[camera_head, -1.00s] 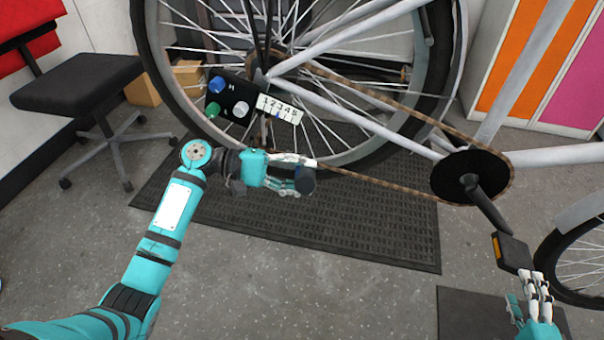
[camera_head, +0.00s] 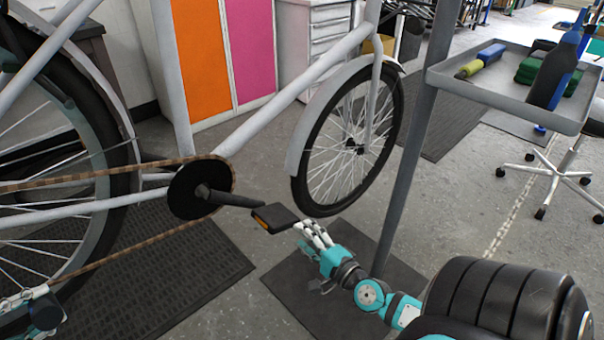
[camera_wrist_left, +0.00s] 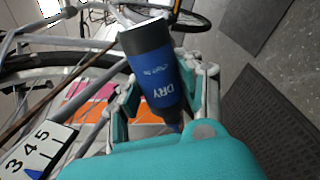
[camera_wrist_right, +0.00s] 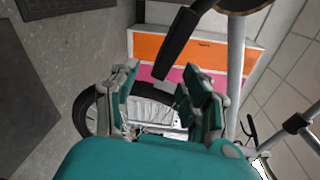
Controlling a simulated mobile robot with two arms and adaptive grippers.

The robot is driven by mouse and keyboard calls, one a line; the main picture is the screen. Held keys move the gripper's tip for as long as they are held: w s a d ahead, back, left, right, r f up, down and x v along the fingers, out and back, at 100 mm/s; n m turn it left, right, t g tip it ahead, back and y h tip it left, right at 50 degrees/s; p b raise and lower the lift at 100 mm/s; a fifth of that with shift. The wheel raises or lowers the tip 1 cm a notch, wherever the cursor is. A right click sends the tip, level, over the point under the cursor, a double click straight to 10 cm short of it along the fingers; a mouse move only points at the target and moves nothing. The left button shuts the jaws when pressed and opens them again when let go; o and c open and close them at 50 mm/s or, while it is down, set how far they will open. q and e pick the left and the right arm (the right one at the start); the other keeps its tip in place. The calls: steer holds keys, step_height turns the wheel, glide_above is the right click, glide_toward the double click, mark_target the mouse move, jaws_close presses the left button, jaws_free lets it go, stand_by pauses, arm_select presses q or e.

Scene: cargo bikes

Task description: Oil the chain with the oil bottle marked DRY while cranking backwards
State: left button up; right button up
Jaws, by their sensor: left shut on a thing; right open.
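My left gripper (camera_head: 28,303) is at the lower left edge of the head view, shut on the oil bottle (camera_head: 46,312). In the left wrist view the bottle (camera_wrist_left: 157,75) is dark with a blue band reading DRY, held between the fingers. The rusty brown chain (camera_head: 140,243) runs to the dark chainring (camera_head: 180,190); its lower run passes near the left gripper. Contact between bottle and chain cannot be told. The crank arm (camera_head: 232,199) points right to the black pedal (camera_head: 275,217). My right gripper (camera_head: 314,236) is open beside the pedal, apparently not holding it.
A grey post (camera_head: 408,150) carries a tray (camera_head: 470,82) with another dark blue bottle (camera_head: 556,70) and small items. The front wheel (camera_head: 345,150) stands behind the right gripper. Dark mats (camera_head: 150,275) cover part of the floor. Coloured lockers (camera_head: 205,60) stand behind.

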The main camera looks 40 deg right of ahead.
mark_target(279, 220)
steer(key=shift+s+a+r+m+t+y, duration=0.15)
steer(key=shift+a+r+m+t+y, duration=0.25)
steer(key=shift+a+m+t+y, duration=0.25)
steer(key=shift+w+a, duration=0.1)
steer(key=shift+w, duration=4.35)
jaws_close()
jaws_free()
